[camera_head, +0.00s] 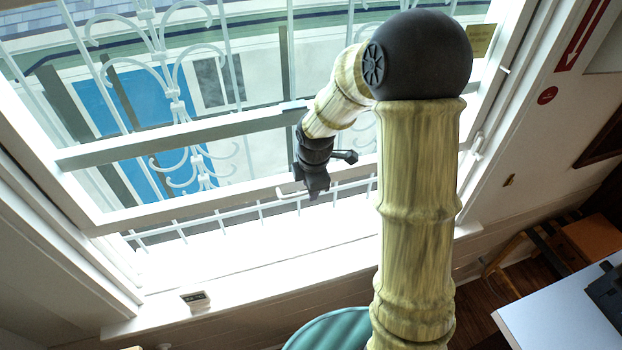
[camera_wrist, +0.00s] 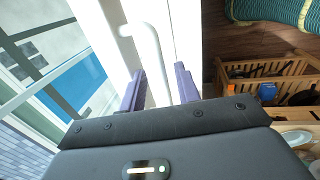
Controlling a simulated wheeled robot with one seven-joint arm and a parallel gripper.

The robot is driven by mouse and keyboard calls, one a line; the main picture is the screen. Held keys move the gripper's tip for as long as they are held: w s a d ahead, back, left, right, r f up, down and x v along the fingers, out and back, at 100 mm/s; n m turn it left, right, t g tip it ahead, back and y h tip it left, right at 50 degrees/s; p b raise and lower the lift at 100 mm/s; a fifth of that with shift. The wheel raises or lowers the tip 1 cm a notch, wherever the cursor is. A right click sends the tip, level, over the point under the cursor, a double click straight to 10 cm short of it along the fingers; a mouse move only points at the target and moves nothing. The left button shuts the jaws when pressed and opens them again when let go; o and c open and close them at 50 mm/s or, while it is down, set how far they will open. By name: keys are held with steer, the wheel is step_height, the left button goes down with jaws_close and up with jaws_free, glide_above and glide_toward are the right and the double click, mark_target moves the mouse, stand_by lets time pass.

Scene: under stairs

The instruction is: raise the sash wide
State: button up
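The window sash (camera_head: 205,207) has a pale frame; its bottom rail runs across the lower part of the window. A gap with outside bars shows below that rail, so the sash stands partly raised. A white bar handle (camera_head: 292,194) sits on the rail. My gripper (camera_head: 314,190) is at this handle. In the wrist view, the white handle (camera_wrist: 152,55) passes between the two purple fingers of my gripper (camera_wrist: 161,88). The fingers stand apart, with space visible beside the bar, so I see no firm grip. The handle's lower end is hidden by the gripper body.
White window jambs flank the sash, and a sill (camera_head: 250,285) with a small device (camera_head: 195,299) lies below. A teal round object (camera_head: 330,330) is near the bottom. A white table (camera_head: 560,310) stands at right. A wooden crate (camera_wrist: 270,75) shows in the wrist view.

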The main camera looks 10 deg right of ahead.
steer(key=s+r+b, duration=0.2)
steer(key=s+r, duration=0.1)
steer(key=r, duration=1.4)
steer(key=shift+s+d+b, duration=0.15)
steer(key=shift+b, duration=0.2)
steer(key=s+d+f+m+b, duration=0.1)
steer(key=s+f+m+b, duration=0.1)
steer(key=s+f+m, duration=0.4)
steer(key=s+d+f+m+b, duration=0.1)
steer(key=s+f+m, duration=0.5)
steer(key=f+m, duration=0.7)
steer(key=shift+d+f+b, duration=0.25)
steer(key=shift+f+b, duration=0.1)
steer(key=shift+b, duration=0.5)
